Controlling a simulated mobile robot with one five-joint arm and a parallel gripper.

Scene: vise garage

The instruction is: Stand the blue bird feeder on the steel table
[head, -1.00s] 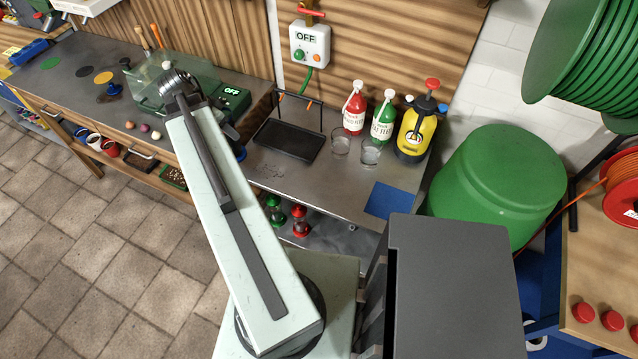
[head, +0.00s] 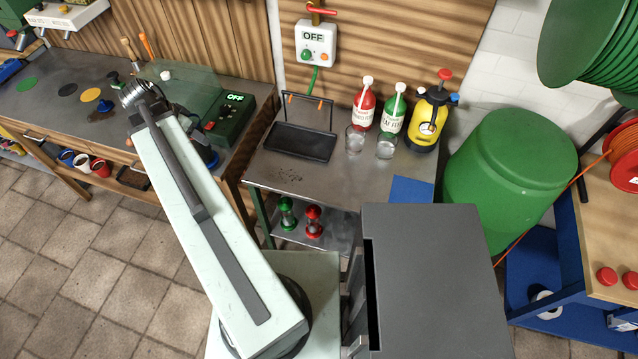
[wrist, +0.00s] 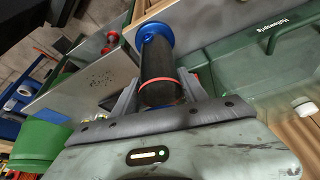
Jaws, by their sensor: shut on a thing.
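The blue bird feeder (wrist: 158,60), a dark tube with blue ends, is between the fingers of my gripper (wrist: 160,92) in the wrist view. My gripper is shut on it. In the head view my arm hides most of the gripper; a blue part of the feeder (head: 207,158) shows beside the arm, in front of the workbench on the left. The steel table (head: 345,184) stands to the right of the arm. It also shows in the wrist view (wrist: 92,78), to the left of the feeder. I cannot tell exactly how upright the feeder is.
The table top holds a black tray (head: 302,142), two glasses, a red bottle (head: 363,106), a green bottle (head: 393,112), a yellow sprayer (head: 428,118) and a blue mat (head: 411,189). Green (head: 287,214) and red (head: 313,221) feeders stand on its lower shelf. The top's front middle is clear.

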